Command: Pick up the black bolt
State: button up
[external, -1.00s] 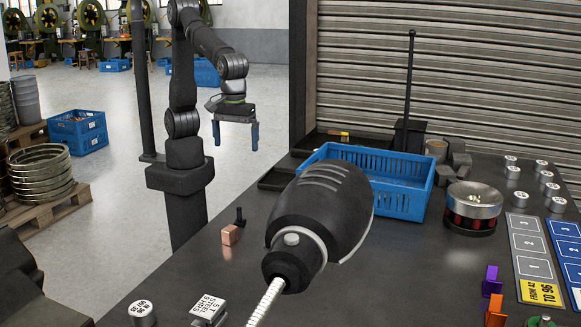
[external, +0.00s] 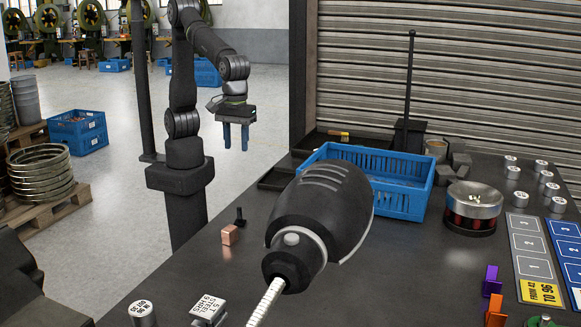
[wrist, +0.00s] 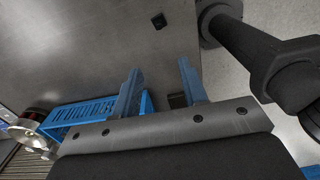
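The black bolt (external: 240,217) stands upright on the dark table's near-left part, beside a small copper cube (external: 229,235). A small dark piece (wrist: 159,21) at the top of the wrist view looks like the bolt seen from above. My gripper (external: 236,149) hangs in the air well above the table and beyond the bolt in the external view. Its two blue fingers point down. In the wrist view my gripper (wrist: 159,66) has its fingers apart with nothing between them.
A blue crate (external: 415,200) stands on the table, right of the bolt. Metal weights (external: 142,313) lie at the front left. The table around the bolt is mostly clear.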

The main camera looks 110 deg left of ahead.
aim_at(239, 210)
jog(key=a+f+h, duration=0.4)
jog(key=a+f, duration=0.2)
jog(key=x, duration=1.7)
jog(key=shift+d+f, duration=0.1)
jog(key=shift+f, duration=0.1)
grip_shut()
